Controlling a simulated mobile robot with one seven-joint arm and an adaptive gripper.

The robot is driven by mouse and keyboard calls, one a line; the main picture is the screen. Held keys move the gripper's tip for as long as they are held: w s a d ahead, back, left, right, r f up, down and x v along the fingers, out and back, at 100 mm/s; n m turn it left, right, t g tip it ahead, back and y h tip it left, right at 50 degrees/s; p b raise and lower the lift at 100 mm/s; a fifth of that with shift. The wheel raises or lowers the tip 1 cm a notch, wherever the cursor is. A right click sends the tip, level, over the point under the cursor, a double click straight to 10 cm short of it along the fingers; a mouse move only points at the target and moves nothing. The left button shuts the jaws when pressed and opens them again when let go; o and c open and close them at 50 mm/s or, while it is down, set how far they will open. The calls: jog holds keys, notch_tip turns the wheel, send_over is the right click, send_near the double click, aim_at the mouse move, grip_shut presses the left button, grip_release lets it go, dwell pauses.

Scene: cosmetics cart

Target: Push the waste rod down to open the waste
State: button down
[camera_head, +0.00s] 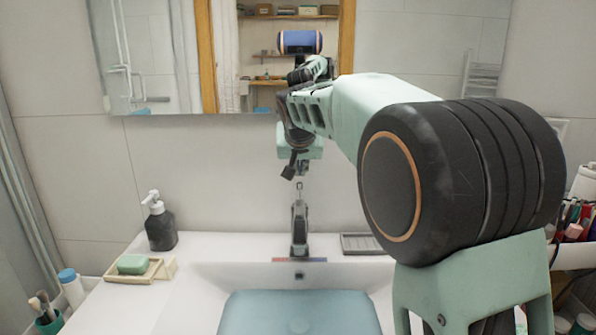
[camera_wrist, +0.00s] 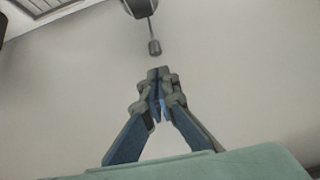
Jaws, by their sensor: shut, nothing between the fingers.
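The waste rod is a thin upright rod with a small dark knob (camera_wrist: 154,47), rising behind the tap in the wrist view. It shows as a small shape above the tap in the head view (camera_head: 299,186). The tap (camera_head: 299,230) is dark grey and stands at the back of the white sink (camera_head: 215,270). My gripper (camera_wrist: 158,74) is shut and empty, its fingertips close to the knob in the wrist view with a small gap in the picture. In the head view my gripper (camera_head: 289,171) hangs just above the rod. Whether they touch cannot be told.
Pale blue water or surface (camera_head: 300,315) fills the basin. A soap dispenser (camera_head: 159,222) and a tray with green soap (camera_head: 133,264) stand at the left. A grey grated dish (camera_head: 360,243) lies right of the tap. A mirror (camera_head: 225,60) hangs behind.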

jog(key=r+v, duration=0.1)
jog(key=v, duration=1)
jog(key=shift+w, duration=0.35)
jog(key=shift+a, duration=0.15)
